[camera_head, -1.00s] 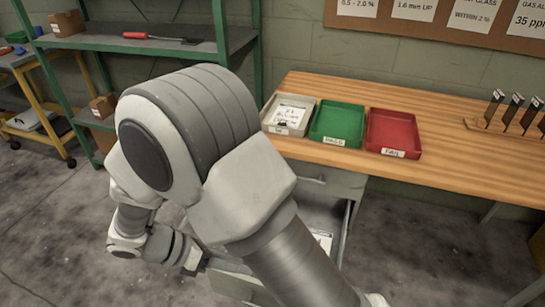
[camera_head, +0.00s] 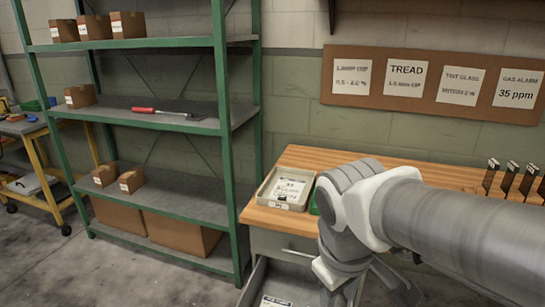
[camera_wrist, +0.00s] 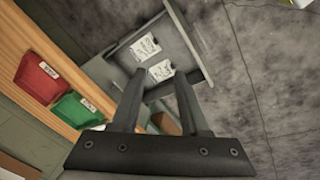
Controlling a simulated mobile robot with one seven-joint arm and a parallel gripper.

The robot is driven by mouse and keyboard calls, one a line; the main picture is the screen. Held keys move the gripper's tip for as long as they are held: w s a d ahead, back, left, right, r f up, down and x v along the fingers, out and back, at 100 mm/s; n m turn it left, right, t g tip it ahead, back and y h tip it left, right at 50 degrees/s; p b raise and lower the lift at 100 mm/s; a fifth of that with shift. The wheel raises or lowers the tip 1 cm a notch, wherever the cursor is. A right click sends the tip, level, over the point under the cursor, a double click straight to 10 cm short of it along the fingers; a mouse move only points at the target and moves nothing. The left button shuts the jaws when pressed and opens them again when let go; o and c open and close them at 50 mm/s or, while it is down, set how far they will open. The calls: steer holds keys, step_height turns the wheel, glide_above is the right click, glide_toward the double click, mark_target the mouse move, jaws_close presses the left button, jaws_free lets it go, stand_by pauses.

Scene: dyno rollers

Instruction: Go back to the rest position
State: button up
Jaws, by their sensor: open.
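My gripper (camera_wrist: 157,88) is open and empty in the wrist view, its two fingers apart. Beyond the fingertips is an open drawer (camera_wrist: 187,28) with white printed papers or cards (camera_wrist: 145,47) inside. In the head view my arm reaches across the right side in front of the workbench, and my gripper itself cannot be made out there. The same open drawer (camera_head: 253,285) shows at the bottom, partly hidden by my arm.
The wooden workbench (camera_head: 300,157) carries a beige tray (camera_head: 285,189) with a paper in it. Green (camera_wrist: 73,108) and red (camera_wrist: 38,80) trays show in the wrist view. A green metal shelf (camera_head: 234,120) with boxes stands left of the bench. Grey floor (camera_head: 120,275) is free at lower left.

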steer(key=s+d+r+m+t+y, duration=0.1)
steer(key=s+d+r+m+t, duration=0.25)
steer(key=m, duration=0.35)
step_height(320, 180, up, 18)
steer(key=p, duration=1.8)
steer(key=shift+w+r+n, duration=0.15)
steer(key=shift+r+n, duration=0.05)
steer(key=shift+n, duration=0.1)
